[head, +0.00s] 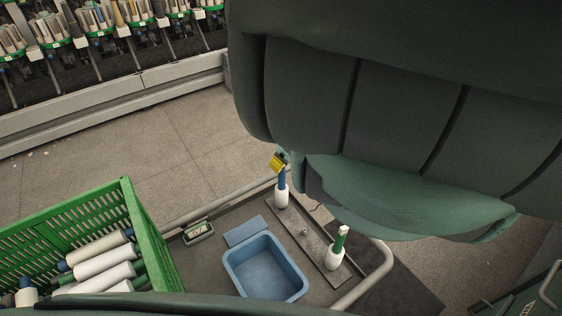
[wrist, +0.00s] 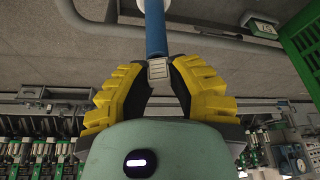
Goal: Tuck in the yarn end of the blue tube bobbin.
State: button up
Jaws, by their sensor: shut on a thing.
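The blue tube bobbin (head: 282,190) stands upright on a narrow plate on the cart, white yarn round its lower part and bare blue tube above. My gripper (head: 278,163) is at the top of that tube, partly hidden by my arm. The white yarn is cut off at the top edge of that view. I cannot make out the loose yarn end in either view.
A green-tube bobbin (head: 336,253) stands on the same plate (head: 313,247). A blue tray (head: 231,267) and a small display box (head: 198,232) are beside it. A green crate (head: 150,230) with several bobbins is at the left. A tubular rail (head: 366,285) edges the cart.

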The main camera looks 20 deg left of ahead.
jog(key=o, duration=1.3)
jog(key=shift+o, duration=0.2)
jog(key=shift+r, duration=0.15)
jog(key=shift+r+p, duration=3.2)
jog(key=shift+r, duration=0.2)
